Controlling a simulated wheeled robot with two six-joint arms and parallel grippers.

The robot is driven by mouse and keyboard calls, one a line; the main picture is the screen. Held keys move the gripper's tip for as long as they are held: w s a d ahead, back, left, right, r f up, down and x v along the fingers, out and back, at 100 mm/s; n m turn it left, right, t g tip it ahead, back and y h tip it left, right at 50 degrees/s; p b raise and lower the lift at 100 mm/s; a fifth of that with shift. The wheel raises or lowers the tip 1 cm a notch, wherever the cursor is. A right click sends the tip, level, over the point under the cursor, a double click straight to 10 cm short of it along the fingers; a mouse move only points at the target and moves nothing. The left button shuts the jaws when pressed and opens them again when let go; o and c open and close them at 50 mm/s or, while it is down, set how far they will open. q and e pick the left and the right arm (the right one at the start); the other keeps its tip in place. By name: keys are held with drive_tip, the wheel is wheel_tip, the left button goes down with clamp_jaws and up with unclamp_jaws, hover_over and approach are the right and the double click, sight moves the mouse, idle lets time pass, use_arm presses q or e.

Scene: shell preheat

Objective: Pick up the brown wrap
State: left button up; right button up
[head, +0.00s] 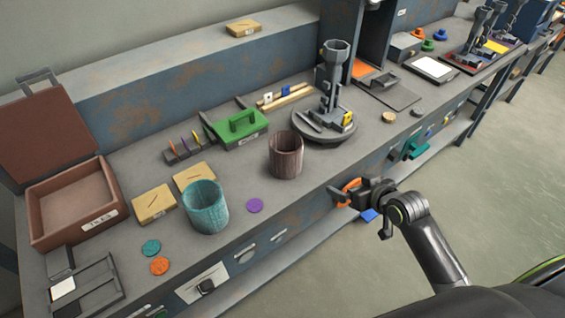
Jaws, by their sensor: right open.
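The brown wrap (285,160) looks like an upright, open-topped brown cylinder on the bench top, near its front edge. My right gripper (338,196) is open, in front of the bench edge, to the right of the brown wrap and nearer to me. It is apart from the wrap. An orange ring-like thing (349,186) shows right behind its fingers; I cannot tell whether they touch. My left gripper is out of view.
A teal woven cylinder (206,208) stands to the left on the bench (290,205). A round grey base with a tall holder (324,128) stands right of the wrap. A brown open box (75,205) is far left.

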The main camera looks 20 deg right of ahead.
sight(297, 154)
drive_tip(key=s+a+r+n+t+y+b, duration=0.1)
drive_tip(key=s+a+r+n+y+b, duration=0.25)
drive_tip(key=a+r, duration=0.7)
drive_tip(key=x, duration=0.3)
drive_tip(key=w+d+r+x, duration=0.1)
drive_tip(key=x, duration=0.3)
drive_tip(key=p+x, duration=0.1)
drive_tip(key=x, duration=0.3)
drive_tip(key=shift+w+d+r, duration=0.25)
drive_tip(key=shift+d+r, duration=0.05)
drive_tip(key=shift+w+a+f, duration=0.1)
drive_tip(key=shift+w+a, duration=0.05)
drive_tip(key=shift+w, duration=0.35)
drive_tip(key=shift+x, duration=2.15)
drive_tip(key=shift+w, duration=0.1)
drive_tip(key=shift+c, duration=0.3)
drive_tip(key=c, duration=0.9)
